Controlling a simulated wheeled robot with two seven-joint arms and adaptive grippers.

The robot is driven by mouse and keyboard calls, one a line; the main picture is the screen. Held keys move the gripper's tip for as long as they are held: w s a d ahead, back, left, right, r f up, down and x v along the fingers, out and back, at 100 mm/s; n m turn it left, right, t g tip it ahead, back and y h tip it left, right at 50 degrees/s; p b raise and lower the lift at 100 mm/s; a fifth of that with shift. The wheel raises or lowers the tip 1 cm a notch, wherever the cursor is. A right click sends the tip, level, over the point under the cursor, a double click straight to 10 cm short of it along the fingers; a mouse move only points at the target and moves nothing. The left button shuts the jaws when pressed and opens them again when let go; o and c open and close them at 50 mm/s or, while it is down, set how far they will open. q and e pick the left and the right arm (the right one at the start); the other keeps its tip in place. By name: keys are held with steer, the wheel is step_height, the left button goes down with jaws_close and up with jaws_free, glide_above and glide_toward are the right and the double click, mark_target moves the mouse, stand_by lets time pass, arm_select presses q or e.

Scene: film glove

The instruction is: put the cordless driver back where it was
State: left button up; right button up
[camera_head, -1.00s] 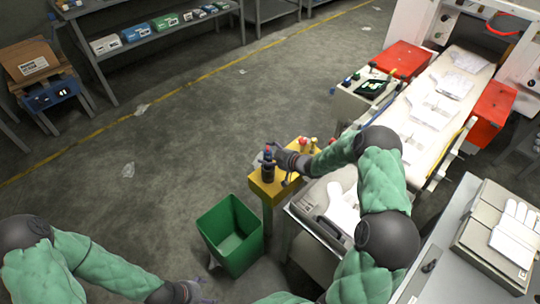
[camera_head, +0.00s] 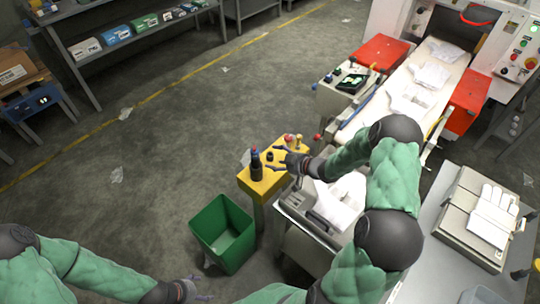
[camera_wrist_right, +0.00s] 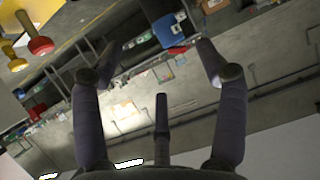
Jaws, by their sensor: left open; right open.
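A dark upright object that looks like the cordless driver (camera_head: 256,168) stands on the yellow stand (camera_head: 262,187), near its left end. My right gripper (camera_head: 278,158) is just right of it, open and apparently clear of it. In the right wrist view, the fingers of my right gripper (camera_wrist_right: 150,75) are spread with nothing held between them. My left gripper (camera_head: 203,289) is low in the head view, open and empty, away from the stand.
Red and yellow knobbed items (camera_head: 290,140) stand at the stand's far end; a red knob (camera_wrist_right: 40,46) shows in the wrist view. A green bin (camera_head: 208,231) is on the floor in front. A grey cart (camera_head: 291,207) with white gloves is right of the stand.

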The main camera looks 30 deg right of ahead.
steer(key=s+a+f+m+g, duration=0.35)
steer(key=a+f, duration=0.25)
steer(key=a, duration=0.2)
steer(key=s+a+f+m+g, duration=0.2)
steer(key=s+a+f, duration=0.2)
steer(key=a+f, duration=0.3)
steer(key=s+a+f+m+g, duration=0.1)
steer(key=s+a+g, duration=0.2)
steer(key=s+a, duration=0.2)
steer(key=s+a+f+g+h, duration=0.1)
steer(key=s+a, duration=0.4)
steer(key=s, duration=0.7)
steer(key=shift+s+a+f+m+g, duration=0.35)
steer(key=shift+f+g, duration=0.25)
steer(key=shift+g, duration=0.35)
steer(key=shift+w+d, duration=0.1)
steer(key=shift+c, duration=0.2)
